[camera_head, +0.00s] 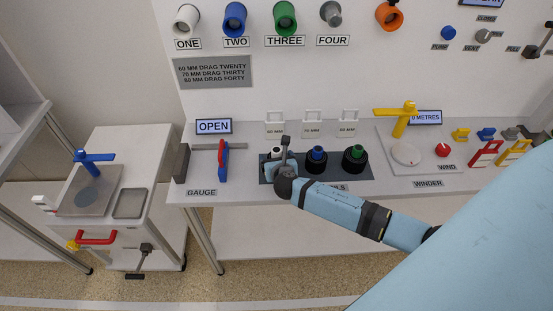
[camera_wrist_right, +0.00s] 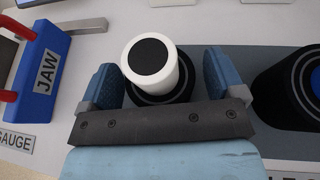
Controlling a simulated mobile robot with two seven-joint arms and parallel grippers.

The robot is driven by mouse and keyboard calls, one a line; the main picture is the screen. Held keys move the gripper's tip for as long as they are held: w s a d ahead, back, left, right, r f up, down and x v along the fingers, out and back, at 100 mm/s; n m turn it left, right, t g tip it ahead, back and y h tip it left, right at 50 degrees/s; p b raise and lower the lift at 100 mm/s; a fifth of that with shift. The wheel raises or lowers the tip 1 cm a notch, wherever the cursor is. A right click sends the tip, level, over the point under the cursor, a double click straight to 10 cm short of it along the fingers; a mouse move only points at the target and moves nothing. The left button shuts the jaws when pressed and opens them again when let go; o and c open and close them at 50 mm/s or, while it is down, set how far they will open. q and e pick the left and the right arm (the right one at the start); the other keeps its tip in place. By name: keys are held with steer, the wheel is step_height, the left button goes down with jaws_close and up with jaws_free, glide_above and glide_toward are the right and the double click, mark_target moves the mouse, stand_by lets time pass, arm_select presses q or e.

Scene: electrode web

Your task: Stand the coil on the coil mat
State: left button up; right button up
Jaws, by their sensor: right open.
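A coil with a white, dark-topped core (camera_head: 276,153) is at the left end of the dark grey coil mat (camera_head: 337,166). In the right wrist view its white core (camera_wrist_right: 152,82) rises from a black body, which the gripper partly hides. My right gripper (camera_head: 284,164) is open over this coil; in the wrist view its blue fingers (camera_wrist_right: 163,82) stand on either side of it. The coil looks upright, but its base on the mat (camera_wrist_right: 245,58) is hidden. My left gripper is not in view.
Black coils with a blue core (camera_head: 317,154) and a green core (camera_head: 355,154) stand right of my gripper. The gauge with its blue jaw (camera_head: 223,161) is left of the mat. The winder plate (camera_head: 387,151) is to the right. Tags (camera_head: 312,117) stand behind.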

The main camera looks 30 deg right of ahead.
steer(key=v, duration=1.1)
steer(key=shift+s+r, duration=0.1)
steer(key=shift+s+a, duration=0.2)
steer(key=shift+s, duration=0.1)
steer(key=s+a+f+m+y, duration=0.2)
steer(key=s+a+m, duration=0.2)
steer(key=m, duration=0.5)
steer(key=s+a+f+m+g+y, duration=0.1)
steer(key=s+a+f+m+y, duration=0.1)
steer(key=s+m, duration=0.5)
steer(key=s+a+f+m+y, duration=0.1)
steer(key=s+a+m+y, duration=0.3)
steer(key=m, duration=0.8)
steer(key=shift+s+a+f+m, duration=0.3)
steer(key=shift+s+a+f, duration=0.1)
steer(key=shift+s+a, duration=0.8)
